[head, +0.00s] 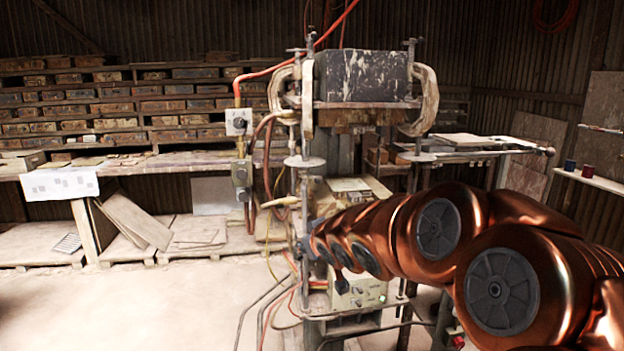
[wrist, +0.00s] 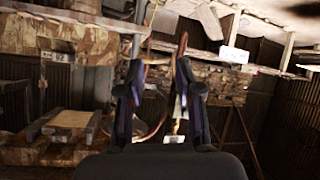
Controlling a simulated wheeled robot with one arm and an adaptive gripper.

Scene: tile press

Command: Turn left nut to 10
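The tile press stands in the middle of the head view, with a dark, paint-worn block (head: 362,76) at its top. A round disc, perhaps the left nut (head: 304,161), sits on its left rod. No number or scale is readable. My arm reaches in from the right, and its end is low by the left rod, below the left disc; the fingers are hard to make out there. In the wrist view my gripper (wrist: 159,70) is open, with nothing visibly held.
A red hose (head: 276,68) and several cables hang by the press's left side. A grey switch box (head: 241,173) is left of the rod. A control box (head: 360,292) with a green light sits low behind my arm. The floor (head: 150,300) at left is clear.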

